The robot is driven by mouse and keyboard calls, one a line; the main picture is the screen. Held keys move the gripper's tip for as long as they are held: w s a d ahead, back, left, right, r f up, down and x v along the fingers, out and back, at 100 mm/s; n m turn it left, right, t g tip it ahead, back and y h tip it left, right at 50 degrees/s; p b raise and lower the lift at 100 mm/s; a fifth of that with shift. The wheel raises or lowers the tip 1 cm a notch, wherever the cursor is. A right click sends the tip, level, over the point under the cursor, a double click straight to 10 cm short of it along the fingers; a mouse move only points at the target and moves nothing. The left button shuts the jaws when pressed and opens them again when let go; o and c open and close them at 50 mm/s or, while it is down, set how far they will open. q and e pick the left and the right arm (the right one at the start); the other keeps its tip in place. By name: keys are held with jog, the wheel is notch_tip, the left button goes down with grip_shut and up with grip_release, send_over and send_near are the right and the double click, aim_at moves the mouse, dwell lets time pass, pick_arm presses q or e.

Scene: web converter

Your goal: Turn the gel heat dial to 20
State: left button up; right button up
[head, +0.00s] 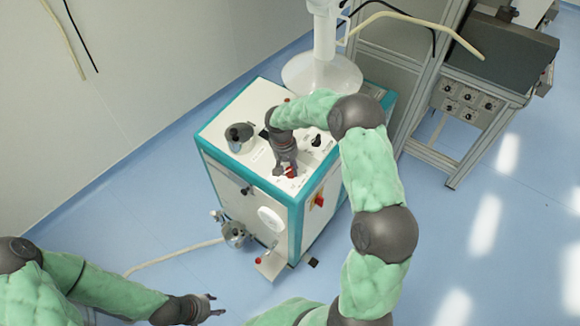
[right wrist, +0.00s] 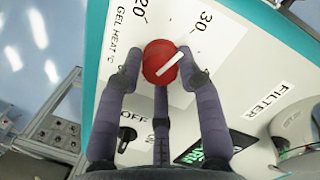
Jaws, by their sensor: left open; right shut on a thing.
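The red gel heat dial (right wrist: 157,60) sits on the machine's white top panel, with a white pointer bar (right wrist: 178,76) slanting toward the upper right in the right wrist view. The printed "20" (right wrist: 137,9) is above left of the dial and "30" (right wrist: 204,21) above right. The bar's outer end is nearer the 30 side. My right gripper (right wrist: 163,70) is shut on the dial, with fingers around its sides. In the head view the dial (head: 291,172) shows beneath my right gripper (head: 287,166). My left gripper (head: 214,305) is open and empty, low in front of the machine.
The white and teal machine (head: 225,190) carries a metal pot (head: 240,136), a black knob (head: 316,141) and a red-yellow switch (head: 318,201). A grey equipment frame (head: 425,85) stands behind right. The OFF label (right wrist: 128,134) is near the fingers. Blue floor is clear at right.

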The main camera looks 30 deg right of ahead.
jog(key=n, duration=0.4)
jog(key=n+h+p, duration=0.1)
jog(key=n, duration=0.1)
jog(key=shift+w+r+n, duration=0.25)
jog(key=shift+w+n, duration=0.05)
jog(key=shift+w, duration=0.05)
jog(key=n, duration=0.3)
jog(key=shift+a+h+p, duration=0.15)
jog(key=shift+h+p, duration=0.15)
jog(key=shift+p, duration=0.05)
jog(key=shift+s+a+f+n+t, duration=0.1)
jog(key=shift+n+t, duration=0.3)
jog(key=shift+n, duration=1.3)
jog(key=o, duration=1.1)
jog(key=shift+a+f, duration=0.1)
jog(key=shift+o, duration=0.2)
jog(key=shift+a, duration=0.1)
jog(key=shift+s, duration=0.1)
